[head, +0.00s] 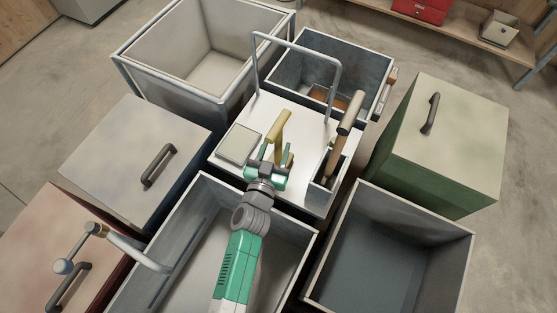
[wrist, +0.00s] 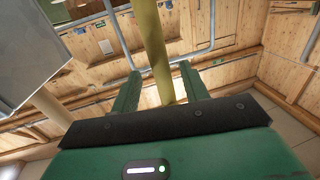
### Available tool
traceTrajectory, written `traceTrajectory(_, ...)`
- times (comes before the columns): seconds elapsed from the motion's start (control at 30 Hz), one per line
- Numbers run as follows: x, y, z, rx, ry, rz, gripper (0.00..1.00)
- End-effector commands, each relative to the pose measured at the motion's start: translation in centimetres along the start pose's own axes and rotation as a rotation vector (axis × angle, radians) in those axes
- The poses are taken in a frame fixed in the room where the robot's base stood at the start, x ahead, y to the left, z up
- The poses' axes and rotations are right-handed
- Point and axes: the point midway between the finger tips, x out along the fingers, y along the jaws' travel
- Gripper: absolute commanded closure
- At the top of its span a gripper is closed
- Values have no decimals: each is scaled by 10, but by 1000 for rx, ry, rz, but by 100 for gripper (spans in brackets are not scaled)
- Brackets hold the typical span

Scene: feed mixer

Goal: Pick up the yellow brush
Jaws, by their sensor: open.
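The yellow brush (head: 278,126) stands upright at the white-topped mixer station, its yellow handle rising above the top. In the wrist view the yellow handle (wrist: 152,38) runs between the two green fingers. My gripper (head: 268,170) is open around the handle's lower part, with a gap visible on each side in the wrist view (wrist: 159,78). The brush's lower end is hidden behind my gripper and wrist.
A wooden-handled tool (head: 348,115) stands in a narrow grey holder right of the brush. A pale square block (head: 239,144) lies left. A metal hoop (head: 336,75) rises behind. Open bins and lidded bins, including a green one (head: 449,130), surround the station closely.

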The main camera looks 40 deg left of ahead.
Motion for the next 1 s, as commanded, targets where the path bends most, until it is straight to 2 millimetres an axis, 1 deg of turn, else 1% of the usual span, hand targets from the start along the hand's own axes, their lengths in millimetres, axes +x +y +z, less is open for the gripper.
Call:
traceTrajectory(0.03,11,-2,7,2,4,-1,55)
traceTrajectory(0.1,21,-2,6,2,3,0,55)
traceTrajectory(0.17,27,-2,4,1,3,0,55)
traceTrajectory(0.23,30,-1,3,1,2,0,55)
traceTrajectory(0.4,30,-1,2,0,1,0,55)
traceTrajectory(0.43,30,-1,2,0,1,0,57)
traceTrajectory(0.57,30,-1,2,0,1,0,83)
traceTrajectory(0.6,30,-1,2,0,1,0,90)
traceTrajectory(0.63,30,-1,2,0,1,0,96)
traceTrajectory(0.67,30,-1,2,0,1,0,100)
traceTrajectory(1.0,30,-1,-3,0,3,0,100)
